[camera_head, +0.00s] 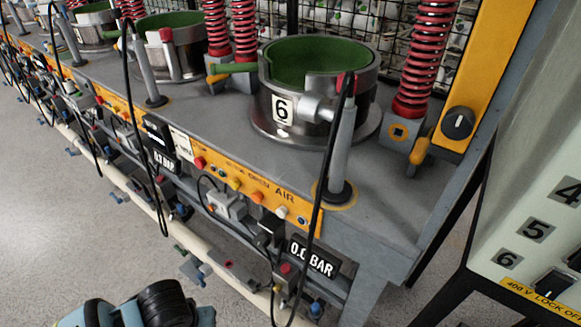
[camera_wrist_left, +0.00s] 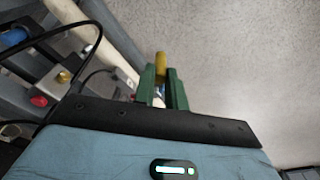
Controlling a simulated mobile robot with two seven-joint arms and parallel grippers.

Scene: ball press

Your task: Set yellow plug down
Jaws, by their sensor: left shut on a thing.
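In the left wrist view my left gripper (camera_wrist_left: 161,75), with green fingers, is shut on a yellow plug (camera_wrist_left: 161,61). The plug's rounded end stands out past the fingertips, and the fingers hide its lower part. A small blue part shows between the fingers further down. The plug appears held in the air, with grey floor behind it, to the right of the bench's pipes and hoses. In the head view neither the gripper's fingers nor the held plug can be made out; only a piece of my arm shows at the bottom edge. My right gripper is in neither view.
The grey bench (camera_head: 390,215) carries ball press 6 (camera_head: 318,95), with red springs (camera_head: 428,50) beside it. Black hoses hang over the yellow air panel (camera_head: 285,200) and the 0.0 BAR display (camera_head: 312,258). A numbered cabinet (camera_head: 535,220) stands right. Floor at the lower left is clear.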

